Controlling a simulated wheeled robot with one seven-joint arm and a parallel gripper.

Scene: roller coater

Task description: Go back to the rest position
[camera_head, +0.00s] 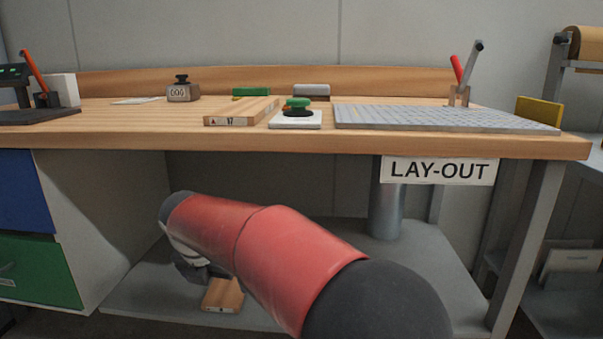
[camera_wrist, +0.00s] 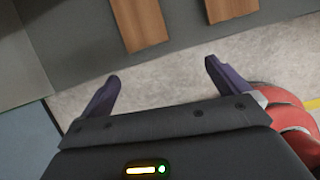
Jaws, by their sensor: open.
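My gripper (camera_wrist: 160,82) is open and empty in the wrist view, with its two dark fingers spread apart over a pale floor strip. Two wooden boards, one at left (camera_wrist: 139,22) and one at right (camera_wrist: 230,8), lie on a grey surface beyond the fingertips. In the head view my red arm reaches forward and left, below the tabletop. The gripper end is low, near a wooden block (camera_head: 223,296) on the grey lower shelf, and the arm partly hides it there.
The wooden workbench (camera_head: 590,150) spans the view above my arm. It carries a weight (camera_head: 183,90), a wooden board (camera_head: 241,112), a green-topped knob on a white base (camera_head: 296,118) and a perforated metal plate (camera_head: 440,119). A drawer cabinet (camera_head: 95,200) stands left, a grey leg (camera_head: 525,250) right.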

